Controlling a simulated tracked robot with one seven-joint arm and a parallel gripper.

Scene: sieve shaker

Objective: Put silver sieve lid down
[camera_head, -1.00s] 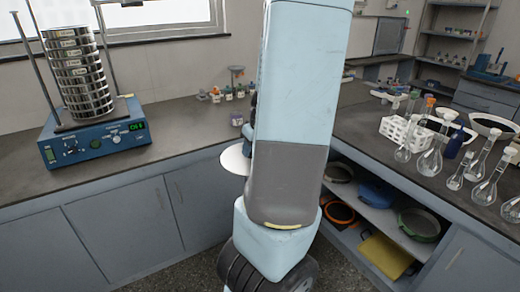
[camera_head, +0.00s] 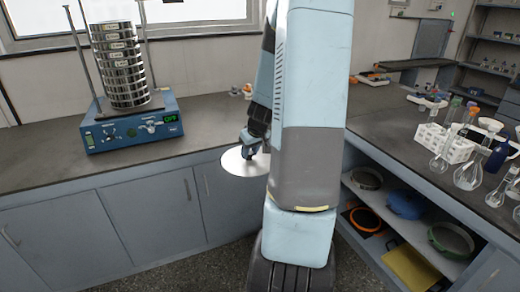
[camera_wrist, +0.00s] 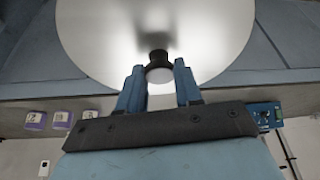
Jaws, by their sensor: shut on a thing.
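The silver sieve lid (camera_head: 237,164) is a flat round disc in front of the counter edge in the head view. It also fills the top of the wrist view (camera_wrist: 215,35), with a dark knob (camera_wrist: 158,57) at its middle. My gripper (camera_head: 252,150) is shut on the lid's knob, and its two blue fingers (camera_wrist: 159,82) stand on either side of the knob in the wrist view. My arm hides the right part of the lid in the head view. The sieve stack (camera_head: 120,65) stands upright on the blue shaker (camera_head: 135,130) at the left.
The dark counter (camera_head: 50,165) has bare room right of the shaker. Glass flasks (camera_head: 467,174) and a white rack (camera_head: 445,143) stand on the right counter. Shelves below hold a blue pan (camera_head: 405,203) and a yellow board (camera_head: 409,268).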

